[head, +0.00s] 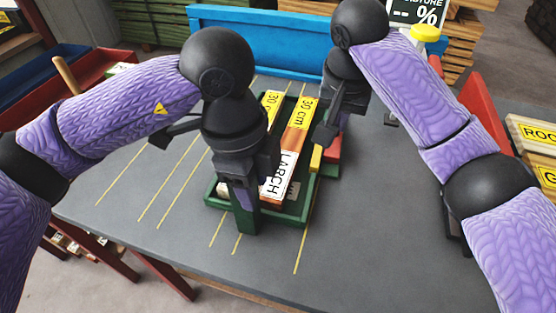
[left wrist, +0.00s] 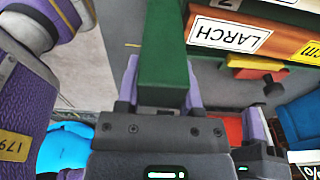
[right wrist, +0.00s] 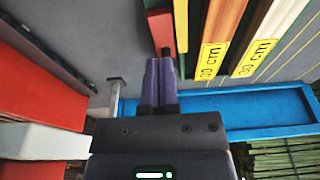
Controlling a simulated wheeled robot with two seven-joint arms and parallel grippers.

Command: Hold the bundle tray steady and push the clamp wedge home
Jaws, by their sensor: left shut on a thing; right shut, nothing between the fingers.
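The green bundle tray (head: 213,190) sits on the grey table and holds long wooden pieces labelled LARCH (head: 283,172) and 30 cm. My left gripper (head: 243,190) is shut on the tray's green upright handle at the near end; the handle (left wrist: 165,60) stands between its fingers in the left wrist view. A red block (head: 333,150), apparently the clamp wedge, lies at the tray's right side by a yellow piece (head: 316,158). My right gripper (right wrist: 166,82) is shut and empty.
A blue bin (head: 265,42) stands behind the tray. Red bins (head: 95,75) are at the left and another red one (head: 478,100) at the right, near labelled wooden blocks (head: 535,140). The table left of the tray is bare, with yellow lines.

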